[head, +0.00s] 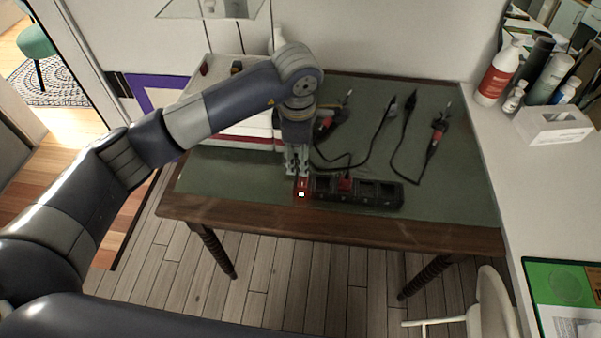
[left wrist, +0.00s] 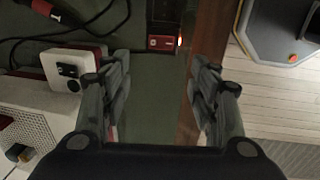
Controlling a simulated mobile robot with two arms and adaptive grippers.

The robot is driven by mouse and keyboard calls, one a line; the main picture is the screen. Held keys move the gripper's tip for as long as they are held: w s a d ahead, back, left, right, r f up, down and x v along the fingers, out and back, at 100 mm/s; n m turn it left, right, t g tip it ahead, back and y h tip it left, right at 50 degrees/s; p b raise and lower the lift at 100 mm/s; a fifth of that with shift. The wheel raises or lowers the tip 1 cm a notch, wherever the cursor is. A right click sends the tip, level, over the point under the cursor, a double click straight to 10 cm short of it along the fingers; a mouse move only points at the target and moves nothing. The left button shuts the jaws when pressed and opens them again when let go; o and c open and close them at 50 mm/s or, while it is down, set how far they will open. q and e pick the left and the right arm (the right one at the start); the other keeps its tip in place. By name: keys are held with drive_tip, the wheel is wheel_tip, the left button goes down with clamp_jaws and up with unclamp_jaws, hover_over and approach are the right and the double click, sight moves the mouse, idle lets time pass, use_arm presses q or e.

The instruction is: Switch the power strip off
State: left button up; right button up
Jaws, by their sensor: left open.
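The black power strip (head: 372,192) lies near the front edge of the green-topped table. Its left end is a red switch (head: 302,188) with a small bright light on it. Contact cannot be told. My right gripper is not in view.
Red-and-black tools with dark cables (head: 436,136) lie at the table's back and right. A white and red box (head: 235,137) stands behind my left arm. White counter with bottles (head: 498,75) is at right. The table's front left (head: 225,175) is clear.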

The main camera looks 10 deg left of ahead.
sight(301, 179)
use_arm(q)
drive_tip(key=f, duration=0.3)
drive_tip(key=w+f+p, duration=0.1)
drive_tip(key=f, duration=0.6)
drive_tip(key=shift+w+d+f+p, duration=0.1)
drive_tip(key=shift+w+p, duration=0.05)
drive_tip(key=shift+p, duration=0.15)
